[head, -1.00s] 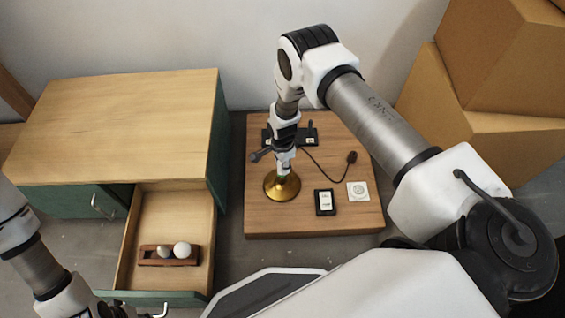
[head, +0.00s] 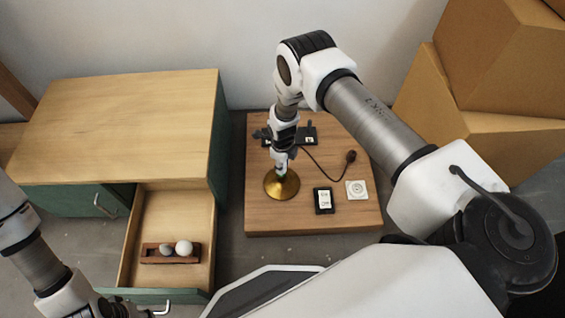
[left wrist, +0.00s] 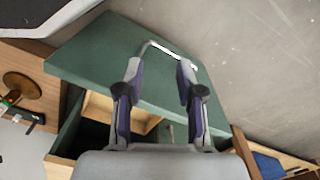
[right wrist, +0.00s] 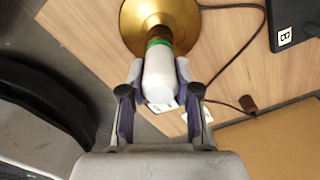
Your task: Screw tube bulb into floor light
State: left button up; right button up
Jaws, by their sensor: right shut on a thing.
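The floor light (head: 282,186) is a round brass base standing on the wooden board. The tube bulb (right wrist: 158,76) is white, with a green band at its lamp end. My right gripper (right wrist: 159,70) is shut on the bulb, a finger on each side. The bulb's green end is at the middle of the brass base in the right wrist view; how deep it sits cannot be told. In the head view my right gripper (head: 281,160) is above the base and mostly covers the bulb. My left gripper (left wrist: 158,68) is open and empty near the drawer handle (left wrist: 168,52).
The wooden board (head: 330,222) also carries a black card (head: 324,200), a white square plate (head: 356,189) and a cord with a plug (head: 350,156). The open drawer (head: 150,208) holds a wooden holder with two round bulbs (head: 183,248). Cardboard boxes (head: 480,130) stand at right.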

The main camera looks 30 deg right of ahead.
jog(key=m, duration=0.4)
jog(key=shift+m, duration=0.3)
jog(key=o, duration=1.2)
jog(key=shift+c, duration=0.2)
